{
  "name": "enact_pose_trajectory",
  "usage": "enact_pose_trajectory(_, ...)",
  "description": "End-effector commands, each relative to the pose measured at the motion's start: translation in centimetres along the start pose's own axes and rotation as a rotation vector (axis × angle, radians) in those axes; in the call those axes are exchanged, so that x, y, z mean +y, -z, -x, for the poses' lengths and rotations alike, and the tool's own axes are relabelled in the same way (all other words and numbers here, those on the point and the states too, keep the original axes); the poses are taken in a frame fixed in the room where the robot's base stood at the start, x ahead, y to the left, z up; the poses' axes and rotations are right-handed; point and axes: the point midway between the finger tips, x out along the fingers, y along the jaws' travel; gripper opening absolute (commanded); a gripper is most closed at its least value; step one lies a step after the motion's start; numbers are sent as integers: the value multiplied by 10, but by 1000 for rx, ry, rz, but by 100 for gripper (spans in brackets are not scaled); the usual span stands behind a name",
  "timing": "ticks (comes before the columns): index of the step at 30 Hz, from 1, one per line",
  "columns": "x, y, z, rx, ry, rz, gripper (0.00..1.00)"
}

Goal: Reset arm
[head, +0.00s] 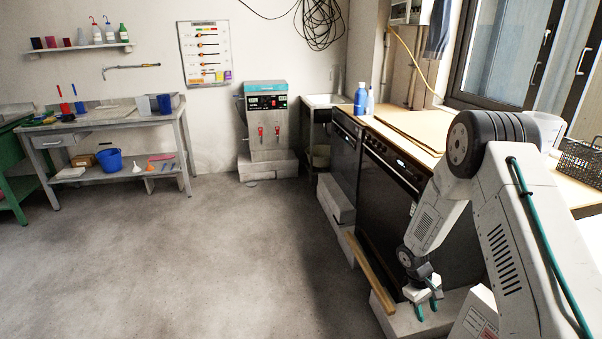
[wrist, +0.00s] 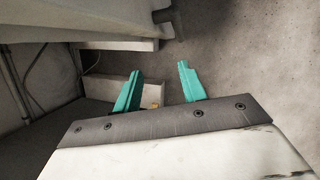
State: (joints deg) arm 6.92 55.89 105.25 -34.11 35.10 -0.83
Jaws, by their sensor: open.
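My gripper (head: 427,308) hangs low at the end of my bent arm, at the right of the head view, in front of the dark oven (head: 385,215). Its two teal fingers stand apart with nothing between them; they also show in the wrist view (wrist: 160,90). The fingers point down, close to a pale block (head: 400,318) at the oven's foot. I cannot tell whether they touch it. The inside of the oven does not show.
A worktop (head: 425,125) with a blue bottle (head: 360,98) runs above the oven. A wire basket (head: 580,160) stands at the right. A workbench (head: 100,118) is far left. The concrete floor (head: 190,260) is clear.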

Motion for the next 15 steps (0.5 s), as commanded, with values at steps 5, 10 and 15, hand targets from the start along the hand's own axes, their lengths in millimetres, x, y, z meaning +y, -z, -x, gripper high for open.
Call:
enact_pose_trajectory(5,13,-27,101,40,-17,-88,41)
enact_pose_trajectory(10,11,-65,182,77,-16,-165,41)
enact_pose_trajectory(15,-1,-110,251,117,-4,-235,41)
